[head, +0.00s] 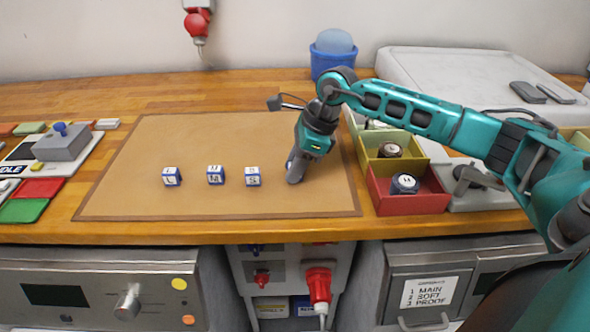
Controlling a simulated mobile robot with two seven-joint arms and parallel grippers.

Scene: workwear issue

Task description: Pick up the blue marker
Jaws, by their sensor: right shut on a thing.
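My right gripper (296,172) reaches down to the brown mat (240,140) near its right side. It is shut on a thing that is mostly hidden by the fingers. A sliver of blue shows at the fingers' left edge, which fits the blue marker. Three blue-and-white cubes with dark letters stand in a row to the left of the gripper: a left one (172,177), a middle one (215,175) and a right one (253,177). The gripper is apart from these three. My left gripper is not in view.
A blue tub (322,62) stands at the back. The mat's left and back areas are clear.

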